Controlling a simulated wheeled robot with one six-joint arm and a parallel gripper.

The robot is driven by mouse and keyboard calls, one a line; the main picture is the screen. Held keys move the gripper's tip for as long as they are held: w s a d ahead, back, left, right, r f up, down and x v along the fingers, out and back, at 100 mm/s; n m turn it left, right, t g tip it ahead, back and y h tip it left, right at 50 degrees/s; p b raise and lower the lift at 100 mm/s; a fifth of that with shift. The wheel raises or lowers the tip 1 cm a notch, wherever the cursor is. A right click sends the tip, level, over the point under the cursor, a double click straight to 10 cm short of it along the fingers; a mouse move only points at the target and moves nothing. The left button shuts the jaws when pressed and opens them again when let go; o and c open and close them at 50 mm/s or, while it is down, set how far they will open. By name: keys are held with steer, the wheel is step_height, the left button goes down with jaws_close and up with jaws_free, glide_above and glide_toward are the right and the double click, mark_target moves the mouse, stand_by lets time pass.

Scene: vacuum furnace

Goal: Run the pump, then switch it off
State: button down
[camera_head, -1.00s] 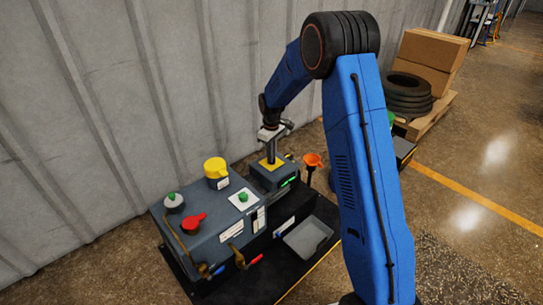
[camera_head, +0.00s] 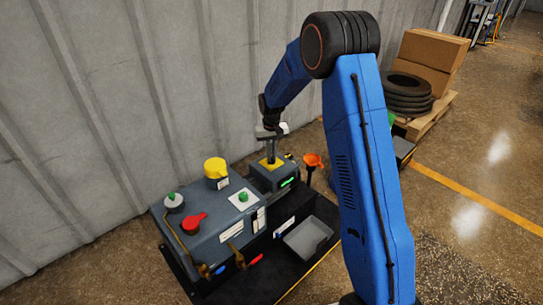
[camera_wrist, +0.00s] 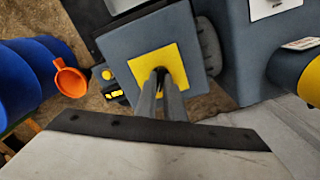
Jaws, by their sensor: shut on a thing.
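A grey box with a yellow square plate (camera_head: 264,163) on its top stands at the back right end of the pump unit (camera_head: 218,232). In the wrist view the yellow plate (camera_wrist: 142,66) has a small dark part at its middle, mostly hidden by the fingers. My gripper (camera_head: 271,161) points down onto this plate. In the wrist view its two fingers (camera_wrist: 161,80) are close together and shut on the small dark switch (camera_wrist: 158,71). A green light (camera_head: 289,183) shows on the box's front.
On the unit's top are a yellow knob (camera_head: 215,168), a red handle (camera_head: 193,222), a grey knob with green (camera_head: 174,201) and a green button (camera_head: 243,197). An orange funnel (camera_head: 313,160) stands close right. A grey tray (camera_head: 308,238) lies in front; a wall (camera_head: 150,90) stands behind.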

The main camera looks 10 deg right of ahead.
stand_by(0.3)
steer(key=c, duration=1.9)
jaws_free()
steer(key=shift+o, duration=0.2)
steer(key=shift+r, duration=0.1)
step_height(320, 180, up, 17)
steer(key=shift+r, duration=0.15)
